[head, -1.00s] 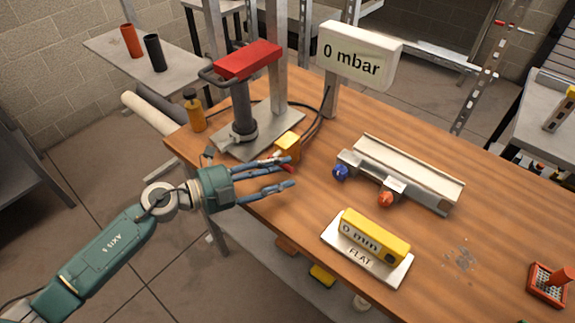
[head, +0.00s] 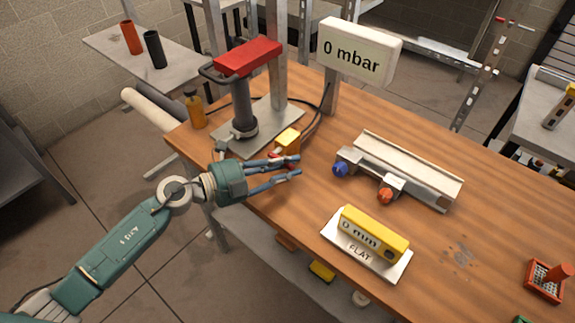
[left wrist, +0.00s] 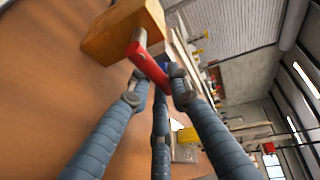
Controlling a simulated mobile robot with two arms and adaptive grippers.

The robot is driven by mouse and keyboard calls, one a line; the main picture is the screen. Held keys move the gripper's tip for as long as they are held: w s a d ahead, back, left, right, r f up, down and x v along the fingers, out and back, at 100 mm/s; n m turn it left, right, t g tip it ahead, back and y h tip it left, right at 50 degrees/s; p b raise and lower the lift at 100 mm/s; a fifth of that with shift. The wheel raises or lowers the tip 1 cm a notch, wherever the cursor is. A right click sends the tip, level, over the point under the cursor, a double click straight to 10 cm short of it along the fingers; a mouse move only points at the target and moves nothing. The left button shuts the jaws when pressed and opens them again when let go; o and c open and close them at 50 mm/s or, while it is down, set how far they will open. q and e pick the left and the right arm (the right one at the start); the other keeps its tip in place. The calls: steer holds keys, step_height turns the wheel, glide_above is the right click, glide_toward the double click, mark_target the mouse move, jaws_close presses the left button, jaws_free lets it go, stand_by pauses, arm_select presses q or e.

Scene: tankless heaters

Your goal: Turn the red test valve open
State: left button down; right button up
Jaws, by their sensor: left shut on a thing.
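The red test valve shows as a red lever (left wrist: 148,66) on a yellow-orange block (left wrist: 124,30) in the left wrist view. In the head view the block (head: 287,140) sits at the table's left edge, below the pump stand, with the red lever (head: 277,157) partly hidden by my fingers. My left gripper (head: 299,165) has its blue jointed fingers shut on the lever; the fingertips (left wrist: 160,85) meet at the lever's end in the left wrist view. The display (head: 359,50) reads 0 mbar. My right gripper is not in view.
A red-topped device (head: 246,58) stands on a metal plate (head: 262,128) behind the block, with an amber bottle (head: 196,110) beside it. A metal rail with blue and orange knobs (head: 400,172) and a yellow level (head: 374,233) lie to the right.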

arm_select(q)
steer(key=n, duration=0.1)
steer(key=r+n+h, duration=0.1)
steer(key=shift+r+n, duration=0.25)
steer(key=shift+n, duration=0.15)
steer(key=shift+w+a+r+n+t+h, duration=0.15)
steer(key=shift+r+n+t+h, duration=0.2)
steer(key=shift+n, duration=0.4)
steer(key=shift+w+a+r+n+t+h, duration=0.15)
steer(key=shift+r+n+h, duration=0.25)
steer(key=shift+n, duration=0.35)
steer(key=shift+s, duration=0.1)
steer(key=c, duration=1.6)
jaws_free()
steer(key=shift+o, duration=0.2)
